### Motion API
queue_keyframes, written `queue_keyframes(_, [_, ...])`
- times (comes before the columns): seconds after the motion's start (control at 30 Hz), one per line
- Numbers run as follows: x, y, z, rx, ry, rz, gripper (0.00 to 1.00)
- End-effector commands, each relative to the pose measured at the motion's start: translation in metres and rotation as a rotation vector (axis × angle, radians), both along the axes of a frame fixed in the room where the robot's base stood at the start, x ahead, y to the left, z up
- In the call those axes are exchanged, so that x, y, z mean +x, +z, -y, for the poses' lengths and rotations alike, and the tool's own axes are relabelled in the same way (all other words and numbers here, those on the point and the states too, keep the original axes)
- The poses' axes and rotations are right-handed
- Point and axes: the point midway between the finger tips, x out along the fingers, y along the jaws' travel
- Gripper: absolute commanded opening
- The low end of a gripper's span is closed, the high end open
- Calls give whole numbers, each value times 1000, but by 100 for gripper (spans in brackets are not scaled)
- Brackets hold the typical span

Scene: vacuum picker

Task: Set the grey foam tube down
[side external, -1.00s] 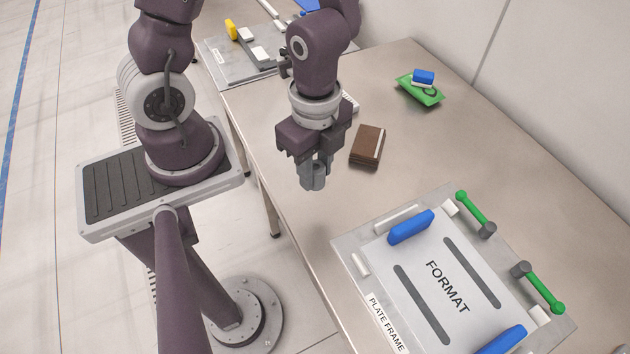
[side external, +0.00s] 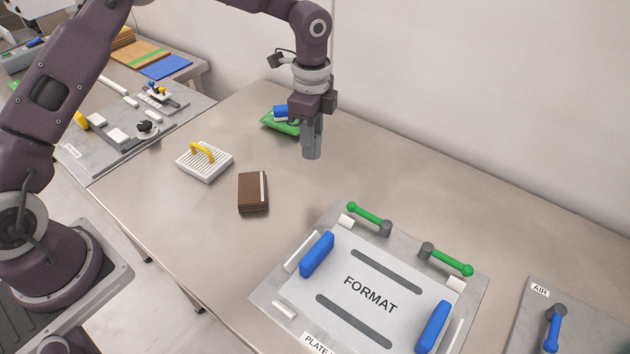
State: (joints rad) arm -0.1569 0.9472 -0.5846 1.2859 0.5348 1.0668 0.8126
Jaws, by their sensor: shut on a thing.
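My gripper (side external: 313,124) is at the upper middle of the side external view, pointing down. It is shut on the grey foam tube (side external: 312,146), a short upright grey cylinder below the fingers. The tube is over the back part of the table (side external: 220,245), right of the green pouch. I cannot tell whether its lower end touches the table.
A green pouch (side external: 277,125) with a blue block on it lies just left of the tube. A brown book-like block (side external: 253,192) and a white ribbed tray with a yellow handle (side external: 204,163) lie further left. The FORMAT plate frame (side external: 270,298) is in front.

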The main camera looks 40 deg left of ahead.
Motion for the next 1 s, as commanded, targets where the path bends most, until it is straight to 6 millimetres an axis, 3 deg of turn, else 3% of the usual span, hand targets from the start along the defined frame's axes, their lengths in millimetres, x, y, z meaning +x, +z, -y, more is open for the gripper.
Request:
queue_keyframes(0.13, [17, -6, -6, 1, -5, 0, 0])
queue_keyframes(0.3, [18, -46, -6, 1, -6, -1, 0])
queue_keyframes(0.63, [18, -97, -6, 0, -5, 1, 0])
queue_keyframes(0.97, [19, -102, -6, 1, -5, 5, 0])
queue_keyframes(1.0, [19, -103, -6, 0, -5, 5, 33])
